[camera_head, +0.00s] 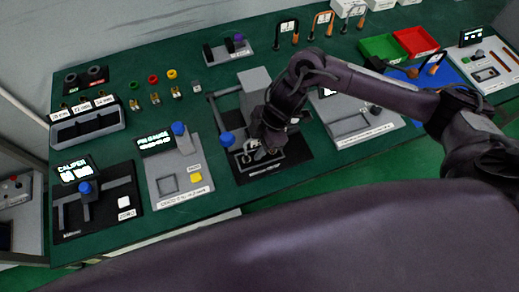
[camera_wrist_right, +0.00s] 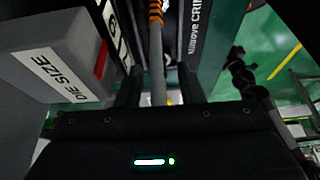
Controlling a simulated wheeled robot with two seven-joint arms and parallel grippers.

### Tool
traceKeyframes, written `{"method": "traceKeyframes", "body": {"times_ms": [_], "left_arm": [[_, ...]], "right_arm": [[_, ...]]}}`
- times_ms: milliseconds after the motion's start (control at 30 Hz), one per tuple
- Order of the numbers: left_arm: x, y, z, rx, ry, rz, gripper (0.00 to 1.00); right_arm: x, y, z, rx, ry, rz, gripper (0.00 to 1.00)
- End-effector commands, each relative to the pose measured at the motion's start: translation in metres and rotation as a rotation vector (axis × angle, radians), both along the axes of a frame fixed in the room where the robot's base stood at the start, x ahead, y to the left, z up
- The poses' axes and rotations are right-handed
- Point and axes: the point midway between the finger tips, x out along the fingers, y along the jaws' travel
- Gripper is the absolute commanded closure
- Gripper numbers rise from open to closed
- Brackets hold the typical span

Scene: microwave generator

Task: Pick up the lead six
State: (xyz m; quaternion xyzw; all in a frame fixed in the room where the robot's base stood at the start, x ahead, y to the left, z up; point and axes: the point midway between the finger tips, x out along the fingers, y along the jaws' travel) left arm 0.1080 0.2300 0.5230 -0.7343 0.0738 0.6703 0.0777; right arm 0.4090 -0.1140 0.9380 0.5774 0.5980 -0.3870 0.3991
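My right gripper (camera_head: 265,142) is low over the black crimp station near the middle of the bench. In the right wrist view my right gripper (camera_wrist_right: 160,92) has its two dark fingers apart. A thin grey lead-like rod (camera_wrist_right: 157,60) with an orange-and-black banded upper part lies in line with the gap, with space visible on both sides. I cannot tell how deep it sits between the fingers. No number is readable on it, so I cannot confirm it as lead six. My left gripper is not in view.
A grey block labelled DIE SIZE (camera_wrist_right: 60,55) stands close left of the right fingers. A blue-knobbed lever (camera_head: 227,139) is beside the gripper. Orange-and-black hooped leads with tags (camera_head: 322,22) stand at the back. Green (camera_head: 382,47) and red (camera_head: 416,40) trays sit at right.

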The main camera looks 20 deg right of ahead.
Motion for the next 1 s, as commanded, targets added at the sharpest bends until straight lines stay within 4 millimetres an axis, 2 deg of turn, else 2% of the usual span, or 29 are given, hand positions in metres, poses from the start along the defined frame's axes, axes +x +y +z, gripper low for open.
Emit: {"method": "traceKeyframes", "body": {"times_ms": [167,433,833,1000], "left_arm": [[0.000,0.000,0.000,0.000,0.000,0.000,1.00],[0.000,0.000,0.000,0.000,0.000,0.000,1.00],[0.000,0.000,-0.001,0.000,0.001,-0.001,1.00],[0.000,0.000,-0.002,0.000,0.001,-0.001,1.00]], "right_arm": [[0.000,0.000,0.000,0.000,0.000,0.001,0.65],[0.000,0.000,0.000,0.000,-0.001,0.001,0.99],[0.001,0.000,0.002,0.001,-0.002,0.000,1.00],[0.001,0.000,0.014,0.003,-0.004,0.002,1.00]]}}
